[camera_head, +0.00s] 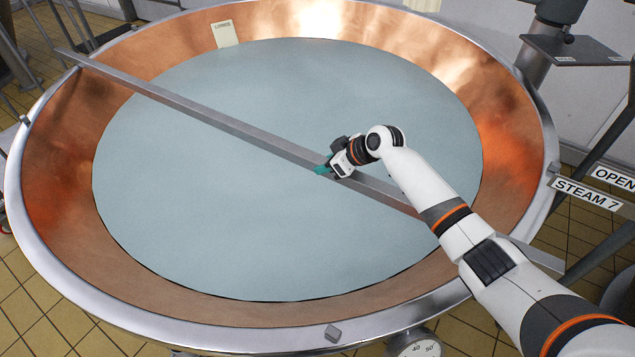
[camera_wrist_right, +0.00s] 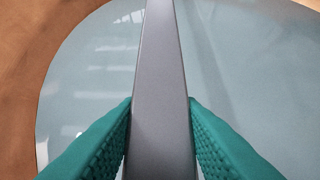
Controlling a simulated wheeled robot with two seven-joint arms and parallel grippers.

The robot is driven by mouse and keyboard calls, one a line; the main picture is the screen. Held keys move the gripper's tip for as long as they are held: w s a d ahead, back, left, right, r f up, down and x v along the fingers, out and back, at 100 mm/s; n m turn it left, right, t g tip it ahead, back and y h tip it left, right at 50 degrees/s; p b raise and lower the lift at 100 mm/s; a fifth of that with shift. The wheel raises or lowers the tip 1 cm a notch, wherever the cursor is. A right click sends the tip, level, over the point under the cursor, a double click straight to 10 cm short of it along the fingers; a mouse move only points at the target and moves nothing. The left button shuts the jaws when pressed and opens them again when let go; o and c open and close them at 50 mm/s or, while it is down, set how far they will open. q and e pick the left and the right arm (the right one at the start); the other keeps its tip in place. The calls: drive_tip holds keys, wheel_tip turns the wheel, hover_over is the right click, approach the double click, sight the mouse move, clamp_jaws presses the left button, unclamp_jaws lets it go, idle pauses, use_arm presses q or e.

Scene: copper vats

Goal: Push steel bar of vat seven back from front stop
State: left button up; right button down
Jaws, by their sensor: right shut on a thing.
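The steel bar (camera_head: 200,109) lies slantwise across the round copper vat (camera_head: 52,190), from the rim at the far left to the rim at the near right. My right gripper (camera_head: 322,170) is shut on the bar right of its middle, above the pale surface. In the right wrist view the bar (camera_wrist_right: 161,90) runs between the two teal fingers (camera_wrist_right: 160,140), one at each side. My right arm hides part of the bar toward its right end. My left gripper is not in view.
Smooth pale liquid (camera_head: 230,220) fills the vat. A dial gauge (camera_head: 415,346) is below the front rim. A "STEAM 7" label (camera_head: 588,194) and dark pipes stand at the right. A small card (camera_head: 225,34) is at the back inner wall. Tiled floor shows at the left.

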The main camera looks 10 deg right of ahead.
drive_tip(key=shift+w+d+r, duration=0.1)
drive_tip(key=shift+w+d, duration=0.15)
drive_tip(key=shift+w, duration=0.05)
drive_tip(key=c, duration=1)
unclamp_jaws()
drive_tip(key=shift+s, duration=0.1)
drive_tip(key=v, duration=1.1)
drive_tip(key=shift+s+d+r, duration=0.15)
drive_tip(key=shift+d+r, duration=0.1)
